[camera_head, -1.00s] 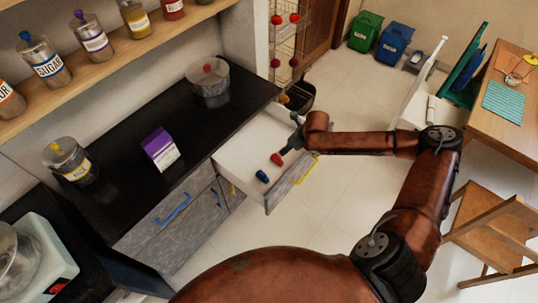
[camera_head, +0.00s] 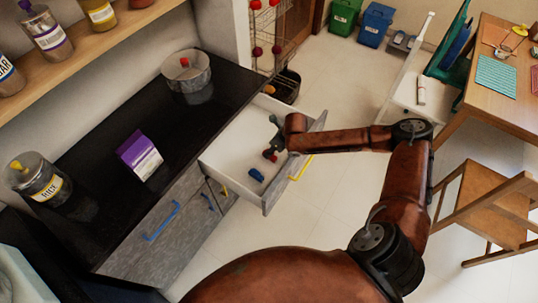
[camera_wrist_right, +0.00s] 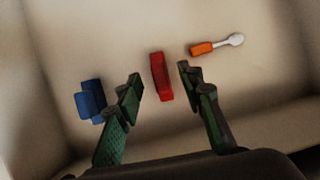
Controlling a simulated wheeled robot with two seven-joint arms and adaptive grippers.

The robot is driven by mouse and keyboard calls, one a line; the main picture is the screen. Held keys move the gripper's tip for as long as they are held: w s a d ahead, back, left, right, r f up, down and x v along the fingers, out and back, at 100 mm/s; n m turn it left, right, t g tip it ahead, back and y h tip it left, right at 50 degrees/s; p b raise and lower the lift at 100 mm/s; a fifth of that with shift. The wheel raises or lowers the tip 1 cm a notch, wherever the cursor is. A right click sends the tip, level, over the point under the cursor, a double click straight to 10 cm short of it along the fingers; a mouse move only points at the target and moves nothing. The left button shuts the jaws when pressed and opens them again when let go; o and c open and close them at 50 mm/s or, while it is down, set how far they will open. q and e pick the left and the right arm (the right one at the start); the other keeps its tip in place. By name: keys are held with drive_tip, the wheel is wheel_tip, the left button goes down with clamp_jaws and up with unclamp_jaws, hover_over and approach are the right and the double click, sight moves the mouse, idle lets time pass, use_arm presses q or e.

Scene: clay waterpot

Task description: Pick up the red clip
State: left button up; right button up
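The red clip (camera_wrist_right: 161,77) lies on the pale floor of the open drawer (camera_head: 232,153). In the wrist view it sits between and a little beyond the fingertips of my right gripper (camera_wrist_right: 157,84), with gaps on both sides. The right gripper is open and empty, with green fingers. In the head view this gripper (camera_head: 273,148) is low inside the drawer and partly covers the red clip (camera_head: 269,156). My left gripper is not in view.
A blue clip (camera_wrist_right: 90,100) lies left of the fingers; it also shows in the head view (camera_head: 256,175). A spoon with an orange handle (camera_wrist_right: 204,48) lies to the right. Drawer walls surround them. A black counter (camera_head: 95,185) holds a purple-topped box (camera_head: 140,155).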

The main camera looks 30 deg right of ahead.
drive_tip(key=x, duration=0.3)
drive_tip(key=shift+s+b, duration=0.1)
drive_tip(key=shift+b, duration=0.2)
drive_tip(key=shift+r, duration=0.1)
drive_tip(key=shift+s, duration=0.1)
drive_tip(key=c, duration=0.9)
